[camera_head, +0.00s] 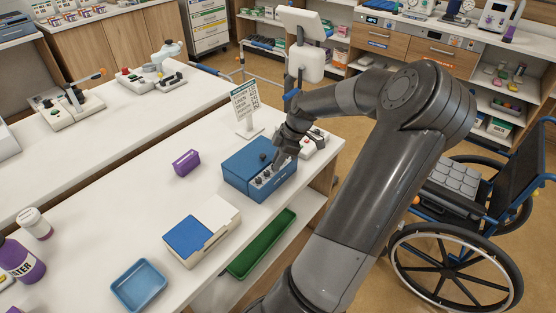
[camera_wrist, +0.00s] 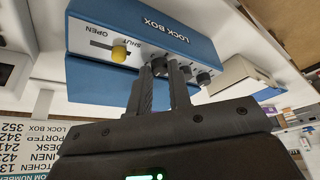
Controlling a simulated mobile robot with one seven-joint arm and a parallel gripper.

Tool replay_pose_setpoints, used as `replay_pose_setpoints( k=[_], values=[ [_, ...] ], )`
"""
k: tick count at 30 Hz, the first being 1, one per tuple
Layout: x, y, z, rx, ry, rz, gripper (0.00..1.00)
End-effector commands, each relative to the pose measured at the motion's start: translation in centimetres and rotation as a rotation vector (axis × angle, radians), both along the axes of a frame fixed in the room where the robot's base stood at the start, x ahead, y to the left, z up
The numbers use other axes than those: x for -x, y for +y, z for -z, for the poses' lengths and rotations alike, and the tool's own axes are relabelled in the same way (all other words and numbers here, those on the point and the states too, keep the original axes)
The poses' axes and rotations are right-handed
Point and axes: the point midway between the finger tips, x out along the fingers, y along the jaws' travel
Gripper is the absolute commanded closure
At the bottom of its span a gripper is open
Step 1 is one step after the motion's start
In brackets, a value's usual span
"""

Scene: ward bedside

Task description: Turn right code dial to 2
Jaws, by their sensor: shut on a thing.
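The blue lock box (camera_head: 250,164) stands on the white counter, its grey front panel facing the counter's edge. In the wrist view the lock box (camera_wrist: 160,22) appears upside down, with a row of dark dials and a yellow slider knob (camera_wrist: 119,53) by the words SHUT and OPEN. My gripper (camera_head: 279,162) is at the panel. In the wrist view my gripper (camera_wrist: 161,72) has its fingertips on either side of the right code dial (camera_wrist: 159,66), the one nearest the yellow knob. The fingers partly cover this dial, and its number cannot be read. Other dials (camera_wrist: 204,78) stand free beside it.
A code card (camera_head: 244,101) stands behind the box; its LOCK BOX line reads 352 in the wrist view (camera_wrist: 45,140). A purple box (camera_head: 186,162), a blue-and-white box (camera_head: 190,238) and a blue tray (camera_head: 139,284) lie on the counter. A wheelchair (camera_head: 455,245) stands right.

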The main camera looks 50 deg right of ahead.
Motion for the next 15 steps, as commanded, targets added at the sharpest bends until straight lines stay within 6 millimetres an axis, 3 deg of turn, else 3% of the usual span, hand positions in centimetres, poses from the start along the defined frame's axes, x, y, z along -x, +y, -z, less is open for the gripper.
replay_pose_setpoints(
  k=[8, 15],
  values=[
    [0.09, 0.08, -0.06, 0.002, 0.002, 0.080, 1.00],
    [0.24, 0.21, -0.09, 0.004, 0.003, 0.259, 1.00]
  ],
)
